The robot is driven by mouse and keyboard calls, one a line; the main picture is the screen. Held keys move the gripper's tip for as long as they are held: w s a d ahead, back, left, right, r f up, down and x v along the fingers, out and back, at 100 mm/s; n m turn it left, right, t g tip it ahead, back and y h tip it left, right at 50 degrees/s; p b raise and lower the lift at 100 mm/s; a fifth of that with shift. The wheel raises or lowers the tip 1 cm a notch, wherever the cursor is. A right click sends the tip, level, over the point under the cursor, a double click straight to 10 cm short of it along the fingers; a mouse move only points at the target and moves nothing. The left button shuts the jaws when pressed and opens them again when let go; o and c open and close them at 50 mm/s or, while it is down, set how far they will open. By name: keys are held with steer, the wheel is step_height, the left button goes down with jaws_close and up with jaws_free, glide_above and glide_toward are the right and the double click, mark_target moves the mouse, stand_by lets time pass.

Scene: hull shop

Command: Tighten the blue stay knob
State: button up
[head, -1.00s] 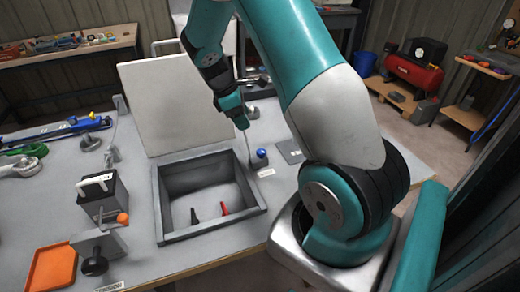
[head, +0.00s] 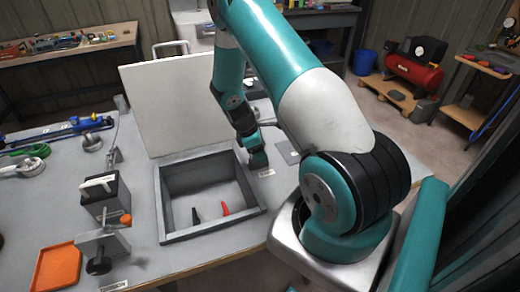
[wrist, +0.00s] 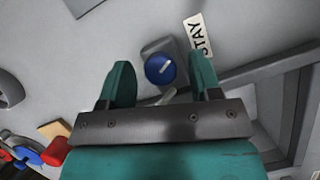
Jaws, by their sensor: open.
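The blue stay knob (wrist: 160,69) is round with a pale mark on top and sits on a grey block beside a white label reading STAY (wrist: 197,36). In the wrist view it lies between and just beyond the two teal fingers of my gripper (wrist: 163,85), which is open with nothing held. In the head view my gripper (head: 258,160) is low at the right edge of the open hatch box (head: 170,205) and hides the knob. I cannot tell whether the fingers touch the knob.
The raised pale lid (head: 170,105) stands behind the box. Inside lie a black handle (head: 196,216) and a red handle (head: 224,208). A dark block with an orange knob (head: 126,219) and an orange tray (head: 56,270) are at left.

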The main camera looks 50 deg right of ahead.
steer(key=shift+c, duration=0.5)
steer(key=c, duration=0.8)
